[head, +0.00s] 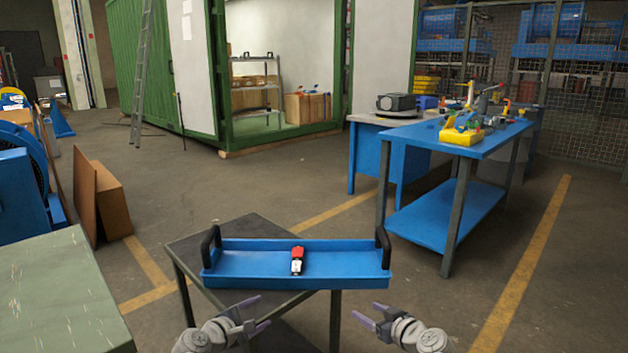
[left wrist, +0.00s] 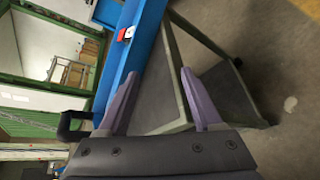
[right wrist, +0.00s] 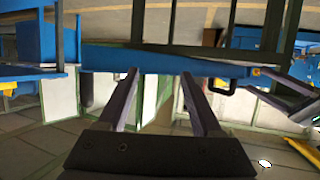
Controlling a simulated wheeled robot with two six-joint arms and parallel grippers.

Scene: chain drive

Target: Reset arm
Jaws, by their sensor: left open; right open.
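My left gripper (head: 252,314) is open and empty, in front of the small dark table, below the near side of the blue tray. Its spread fingers show in the left wrist view (left wrist: 165,100), with nothing between them. My right gripper (head: 368,313) is open and empty, to the right of the table's front corner. Its spread fingers also show in the right wrist view (right wrist: 160,95), with the tray beyond them. Both grippers are apart from the tray.
The blue tray (head: 238,270) with two black handles sits on the dark table (head: 190,248). A small red, white and black object (head: 297,261) lies in it. A green-topped surface (head: 60,295) stands at left. A blue workbench (head: 470,145) stands at back right. Floor at right is clear.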

